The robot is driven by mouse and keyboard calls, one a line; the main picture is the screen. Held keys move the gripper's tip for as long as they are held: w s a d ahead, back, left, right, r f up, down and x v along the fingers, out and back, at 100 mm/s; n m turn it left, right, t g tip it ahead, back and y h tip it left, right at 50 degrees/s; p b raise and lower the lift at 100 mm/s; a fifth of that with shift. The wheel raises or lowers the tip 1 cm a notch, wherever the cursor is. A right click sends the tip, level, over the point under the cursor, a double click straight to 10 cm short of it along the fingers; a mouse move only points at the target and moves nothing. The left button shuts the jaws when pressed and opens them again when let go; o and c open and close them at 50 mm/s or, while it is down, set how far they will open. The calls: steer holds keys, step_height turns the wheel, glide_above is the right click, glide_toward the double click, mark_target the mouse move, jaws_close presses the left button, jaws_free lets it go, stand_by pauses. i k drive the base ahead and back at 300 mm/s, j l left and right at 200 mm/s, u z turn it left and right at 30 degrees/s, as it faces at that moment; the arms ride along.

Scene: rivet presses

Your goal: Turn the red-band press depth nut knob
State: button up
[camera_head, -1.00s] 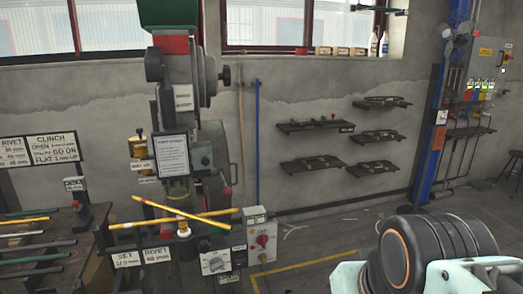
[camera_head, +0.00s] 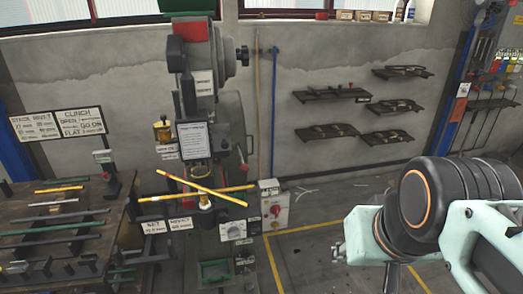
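The press (camera_head: 203,80) stands left of centre against the wall, with a red band (camera_head: 190,31) near its top. A black knob (camera_head: 243,54) sticks out to the right of its head. A brass-coloured cylinder (camera_head: 163,130) sits on the left side of its column. I cannot tell for sure which of these is the depth nut knob. Two yellow rods (camera_head: 205,186) cross at the press's lower front. My arm shows at the right, well apart from the press. My gripper cannot be made out.
A bench with several rods (camera_head: 60,225) stands at the left. A switch box with a red knob (camera_head: 274,205) is right of the press. Wall shelves (camera_head: 332,94) hang behind. Floor with yellow lines (camera_head: 300,229) is open between press and arm.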

mark_target(234, 232)
steer(key=u, duration=0.75)
steer(key=k+j+z, duration=0.1)
steer(key=j, duration=0.15)
steer(key=k+j+z, duration=0.1)
steer(key=j, duration=0.1)
